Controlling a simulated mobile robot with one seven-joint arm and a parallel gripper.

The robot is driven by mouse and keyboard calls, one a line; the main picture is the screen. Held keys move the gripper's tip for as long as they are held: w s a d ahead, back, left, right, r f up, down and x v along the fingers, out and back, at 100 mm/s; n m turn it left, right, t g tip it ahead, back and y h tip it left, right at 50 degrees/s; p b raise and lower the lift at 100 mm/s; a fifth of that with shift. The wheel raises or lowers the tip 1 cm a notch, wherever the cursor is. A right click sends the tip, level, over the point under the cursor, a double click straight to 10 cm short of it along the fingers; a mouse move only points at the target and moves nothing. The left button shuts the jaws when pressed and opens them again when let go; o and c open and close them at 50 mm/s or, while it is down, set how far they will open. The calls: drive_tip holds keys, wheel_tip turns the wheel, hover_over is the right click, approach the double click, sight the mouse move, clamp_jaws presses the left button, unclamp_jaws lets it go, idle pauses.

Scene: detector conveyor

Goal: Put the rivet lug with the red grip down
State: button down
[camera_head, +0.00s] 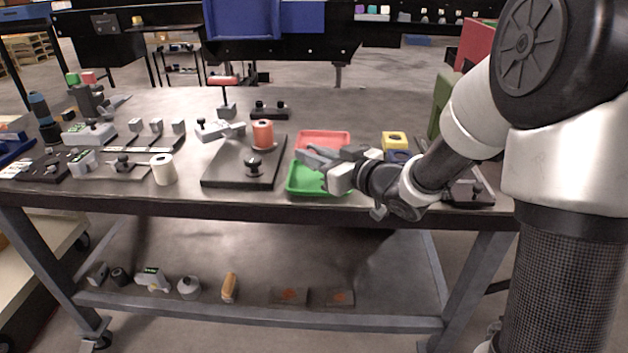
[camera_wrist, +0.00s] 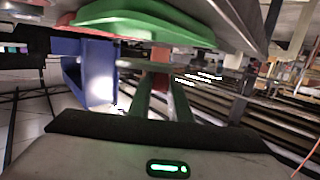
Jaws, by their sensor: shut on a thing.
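My gripper (camera_head: 308,157) is low over the green tray (camera_head: 303,188) near the front edge of the table. In the wrist view its two fingers (camera_wrist: 162,100) are close together, with a small reddish piece, the rivet lug's red grip (camera_wrist: 161,56), between their tips. The rest of the lug is not clear in the wrist view, and the lug cannot be made out in the head view. The green tray also shows in the wrist view (camera_wrist: 150,22), close to the fingers.
A red tray (camera_head: 323,138) lies behind the green one. Left of them, a dark plate (camera_head: 218,172) bears an orange cylinder (camera_head: 262,133) and a black knob. Yellow (camera_head: 394,140) and blue blocks are just right of my gripper. Bare tabletop shows behind the red tray.

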sight(313, 184)
drive_tip(key=shift+f+b, duration=0.65)
drive_tip(key=shift+f, duration=1.7)
drive_tip(key=shift+f, duration=0.15)
drive_tip(key=c, duration=1.6)
unclamp_jaws()
drive_tip(key=shift+c, duration=0.2)
